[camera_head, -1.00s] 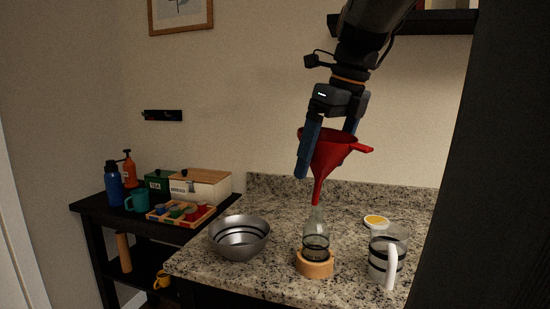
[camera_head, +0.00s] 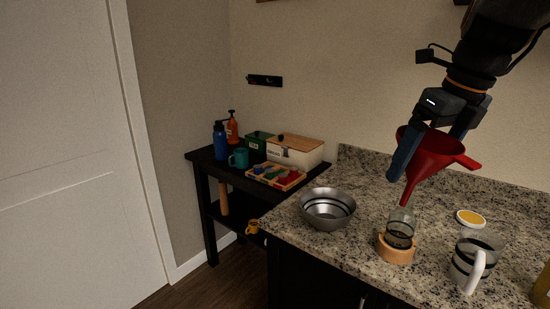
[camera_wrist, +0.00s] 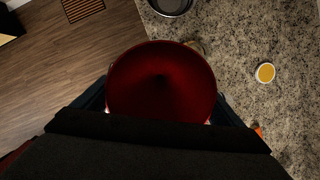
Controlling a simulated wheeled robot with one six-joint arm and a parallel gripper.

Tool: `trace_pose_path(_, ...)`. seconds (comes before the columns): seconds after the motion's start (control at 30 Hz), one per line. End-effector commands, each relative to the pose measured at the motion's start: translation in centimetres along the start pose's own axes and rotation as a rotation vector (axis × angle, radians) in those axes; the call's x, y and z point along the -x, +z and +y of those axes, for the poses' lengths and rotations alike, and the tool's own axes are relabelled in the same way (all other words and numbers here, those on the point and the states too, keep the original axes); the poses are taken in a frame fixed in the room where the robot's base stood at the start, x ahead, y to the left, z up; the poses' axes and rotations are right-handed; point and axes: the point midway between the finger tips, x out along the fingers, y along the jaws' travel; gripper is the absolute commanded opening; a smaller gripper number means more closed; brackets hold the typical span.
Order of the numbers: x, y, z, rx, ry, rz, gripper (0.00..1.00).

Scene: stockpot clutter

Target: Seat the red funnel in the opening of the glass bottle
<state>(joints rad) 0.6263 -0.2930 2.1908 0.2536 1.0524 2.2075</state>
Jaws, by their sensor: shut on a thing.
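The red funnel (camera_head: 430,158) is held upright, spout down, by my gripper (camera_head: 424,160), whose dark blue fingers are shut on it from both sides. In the wrist view the funnel's round mouth (camera_wrist: 160,80) fills the middle, between the fingers. The glass bottle (camera_head: 400,229) stands on the counter in a round wooden base (camera_head: 396,252). The bottle is mostly hidden under the funnel in the wrist view.
A metal bowl (camera_head: 327,209) stands left of the bottle. A glass jug with white handle (camera_head: 474,266) stands to its right, with a small yellow-topped dish (camera_head: 470,218) behind. A dark side table (camera_head: 210,166) holds several items. Part of a yellow thing (camera_head: 543,289) shows at the right edge.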

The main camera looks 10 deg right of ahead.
Motion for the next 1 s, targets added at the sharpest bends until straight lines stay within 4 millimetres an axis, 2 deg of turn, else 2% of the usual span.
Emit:
trace_pose_path(0.37, -0.1, 0.1, -0.1, 0.0, -0.001, -0.001, 0.66)
trace_pose_path(1.0, -0.8, 1.3, -2.4, 0.0, -0.002, -0.002, 0.66)
